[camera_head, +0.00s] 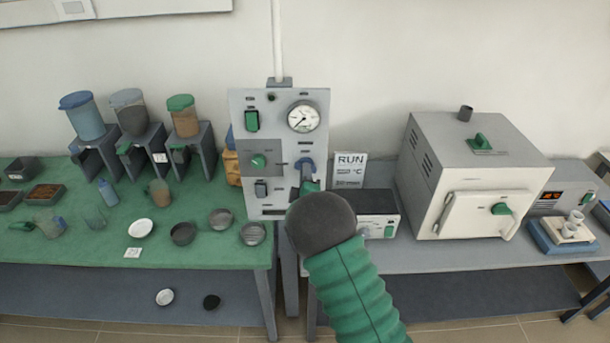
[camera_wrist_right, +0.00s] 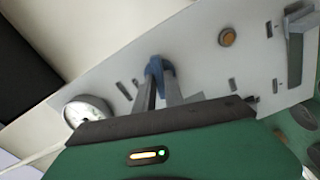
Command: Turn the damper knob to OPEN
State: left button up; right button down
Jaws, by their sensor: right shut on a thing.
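A blue knob (camera_head: 306,164) sits on the upright grey control panel (camera_head: 237,128), below the round gauge. My right gripper (camera_wrist_right: 160,84) is shut on this blue knob, which shows between its fingertips in the wrist view (camera_wrist_right: 154,66). In the head view my dark wrist and green arm cover the lower right of the panel and most of the gripper. The labels are too small to read. My left gripper is out of view.
A round gauge (camera_head: 304,117) is above the blue knob; switches are on the panel's left side. A RUN sign (camera_head: 350,167) and a small box (camera_head: 377,204) stand right of the panel. Hoppers and dishes cover the green bench (camera_head: 200,195) at left.

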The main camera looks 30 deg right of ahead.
jog(key=shift+s+f+m+b, duration=0.1)
jog(key=shift+f+m+b, duration=0.05)
jog(key=shift+m+b, duration=2.2)
jog(key=shift+w+f+m+b, duration=0.1)
jog(key=shift+f+m+b, duration=0.1)
jog(key=shift+m+b, duration=2.15)
jog(key=shift+s+f+m+b, duration=0.1)
jog(key=shift+f+m+b, duration=0.05)
jog(key=shift+m+b, duration=2.2)
jog(key=shift+m+p, duration=0.35)
jog(key=shift+p, duration=0.05)
jog(key=c, duration=1.8)
grip_release()
jog(key=o, duration=0.4)
jog(key=shift+r, duration=0.15)
jog(key=shift+c, duration=0.2)
jog(key=shift+r, duration=0.1)
